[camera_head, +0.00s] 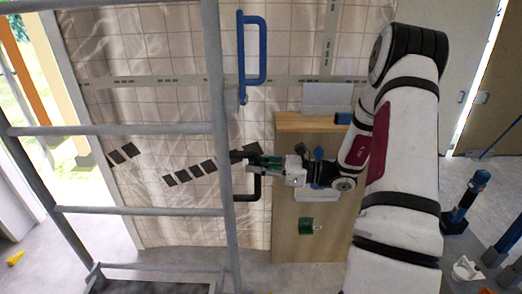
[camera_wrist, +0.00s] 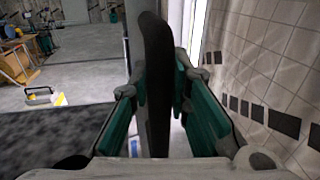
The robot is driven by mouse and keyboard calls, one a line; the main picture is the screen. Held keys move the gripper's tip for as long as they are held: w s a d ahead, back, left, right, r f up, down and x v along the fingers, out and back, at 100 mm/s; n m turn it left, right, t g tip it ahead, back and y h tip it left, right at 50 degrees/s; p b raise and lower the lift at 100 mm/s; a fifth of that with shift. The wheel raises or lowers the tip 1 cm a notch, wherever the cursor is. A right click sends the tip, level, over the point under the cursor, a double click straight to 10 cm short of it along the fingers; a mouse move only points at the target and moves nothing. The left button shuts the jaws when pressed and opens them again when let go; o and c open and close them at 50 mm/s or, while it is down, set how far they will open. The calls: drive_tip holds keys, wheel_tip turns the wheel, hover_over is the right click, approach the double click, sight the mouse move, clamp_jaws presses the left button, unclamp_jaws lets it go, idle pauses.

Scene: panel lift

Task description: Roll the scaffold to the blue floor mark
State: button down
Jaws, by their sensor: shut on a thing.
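The scaffold (camera_head: 216,95) is a grey metal frame with rungs at the left of the head view. A dark deck (camera_head: 150,287) shows at its foot. A black handle (camera_head: 245,197) sticks out from its right upright. My gripper (camera_head: 262,163) is shut on this handle. In the wrist view the black handle (camera_wrist: 155,85) stands upright between the teal finger pads of my gripper (camera_wrist: 160,75). I cannot make out a clear blue floor mark in either view.
A tiled wall (camera_head: 170,110) stands behind the scaffold. A wooden cabinet (camera_head: 290,225) is close behind my gripper. A blue and black post (camera_head: 465,200) stands at the right. A yellow item (camera_head: 15,258) lies on the floor at the left, near a bright doorway.

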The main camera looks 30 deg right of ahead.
drive_tip(key=s+a+p, duration=0.2)
drive_tip(key=s+a, duration=0.3)
drive_tip(key=s, duration=0.2)
drive_tip(key=shift+s+p, duration=0.3)
drive_tip(key=c, duration=1.5)
unclamp_jaws()
drive_tip(key=v, duration=1.2)
drive_tip(key=shift+a, duration=0.1)
